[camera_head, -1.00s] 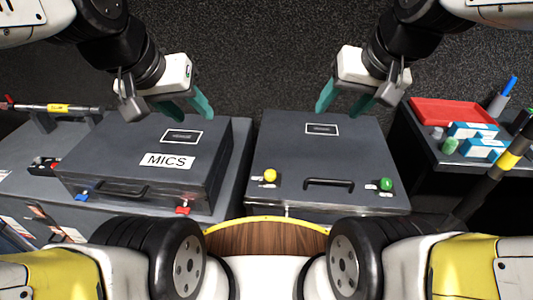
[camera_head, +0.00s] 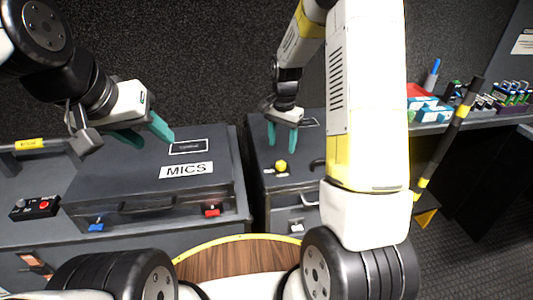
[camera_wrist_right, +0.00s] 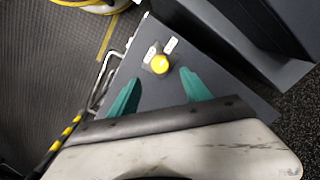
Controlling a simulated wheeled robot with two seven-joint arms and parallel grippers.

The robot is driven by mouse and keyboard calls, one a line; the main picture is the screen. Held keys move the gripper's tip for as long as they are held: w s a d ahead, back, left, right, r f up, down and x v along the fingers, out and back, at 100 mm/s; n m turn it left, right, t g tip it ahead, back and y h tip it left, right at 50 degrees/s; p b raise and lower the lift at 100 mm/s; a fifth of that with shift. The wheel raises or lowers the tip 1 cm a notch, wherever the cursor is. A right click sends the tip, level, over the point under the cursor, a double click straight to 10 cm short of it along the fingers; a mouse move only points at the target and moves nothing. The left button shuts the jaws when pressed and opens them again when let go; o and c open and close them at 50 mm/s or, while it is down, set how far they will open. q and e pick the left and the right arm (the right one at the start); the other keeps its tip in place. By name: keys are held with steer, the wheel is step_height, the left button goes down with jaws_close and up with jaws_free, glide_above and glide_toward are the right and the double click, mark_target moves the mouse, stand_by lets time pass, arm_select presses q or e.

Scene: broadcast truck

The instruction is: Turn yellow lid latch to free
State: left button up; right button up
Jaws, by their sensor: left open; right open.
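The yellow lid latch (camera_head: 281,165) is a round knob on the lid of the dark grey case (camera_head: 262,190) at the centre. It also shows in the right wrist view (camera_wrist_right: 159,64), with two small white labels beside it. My right gripper (camera_head: 283,146) is open, its teal fingers pointing down just behind and above the yellow latch, apart from it. In the right wrist view the latch lies beyond and between the two open fingertips. My left gripper (camera_head: 150,134) is open and empty above the back of the MICS case (camera_head: 150,185). My right arm hides the green latch side of the lid.
The MICS case has a blue latch (camera_head: 96,224) and a red latch (camera_head: 212,210). A black box with a red button (camera_head: 36,207) sits at left. A black-and-yellow pole (camera_head: 447,140) stands at right, near a shelf of small items.

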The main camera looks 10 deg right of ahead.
mark_target(281, 164)
step_height(281, 164, down, 8)
steer(key=shift+f, duration=0.2)
stand_by(0.3)
jaws_close()
